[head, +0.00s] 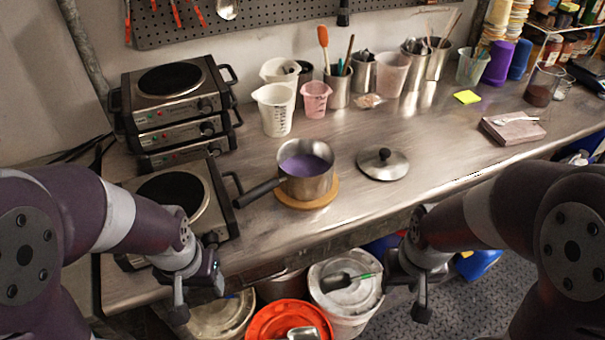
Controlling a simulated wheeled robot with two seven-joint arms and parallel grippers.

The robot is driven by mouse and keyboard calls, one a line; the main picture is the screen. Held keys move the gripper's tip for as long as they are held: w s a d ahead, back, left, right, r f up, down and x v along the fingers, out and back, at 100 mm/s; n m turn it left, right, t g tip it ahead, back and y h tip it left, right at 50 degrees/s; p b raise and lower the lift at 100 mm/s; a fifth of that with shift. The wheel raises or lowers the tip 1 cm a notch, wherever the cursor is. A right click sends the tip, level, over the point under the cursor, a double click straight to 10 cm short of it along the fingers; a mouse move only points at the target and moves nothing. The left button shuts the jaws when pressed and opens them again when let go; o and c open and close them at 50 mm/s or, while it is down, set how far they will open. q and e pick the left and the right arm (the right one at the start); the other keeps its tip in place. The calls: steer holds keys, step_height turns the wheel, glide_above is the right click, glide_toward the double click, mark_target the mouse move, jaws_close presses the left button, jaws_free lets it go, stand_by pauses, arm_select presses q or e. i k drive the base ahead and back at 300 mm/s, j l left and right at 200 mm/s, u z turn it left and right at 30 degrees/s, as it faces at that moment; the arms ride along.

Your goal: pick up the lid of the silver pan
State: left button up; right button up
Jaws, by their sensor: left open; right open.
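The silver lid (383,166) lies flat on the steel counter, its black knob (385,154) upward. It is to the right of the silver pan (306,181) and apart from it. The pan holds purple liquid and stands on a round wooden board (323,202), its black handle (258,192) pointing to the lower left. My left gripper (200,300) is open and empty in front of the counter's edge, below the hot plate. My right gripper (405,298) is open and empty in front of the edge, nearer the viewer than the lid.
A single hot plate (177,190) and a stack of hot plates (172,105) stand at left. Jugs (274,108) and tool-filled steel cups (337,86) line the back. Buckets (345,285) stand below the counter's front edge. The counter right of the lid (440,150) is clear.

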mark_target(379, 161)
steer(key=k+l, duration=0.15)
steer(key=l+u, duration=0.15)
steer(key=l, duration=0.4)
steer(key=l+u, duration=0.15)
steer(key=l, duration=0.4)
steer(key=k+l+u, duration=0.15)
steer(key=l, duration=0.4)
steer(key=l+u, duration=0.15)
steer(key=l, duration=0.4)
steer(key=i+l+u, duration=0.15)
steer(key=i+l, duration=0.25)
steer(key=i+l+u, duration=0.2)
steer(key=i+l, duration=0.15)
steer(key=i+l+u, duration=0.15)
steer(key=i+l, duration=0.15)
steer(key=l, duration=0.3)
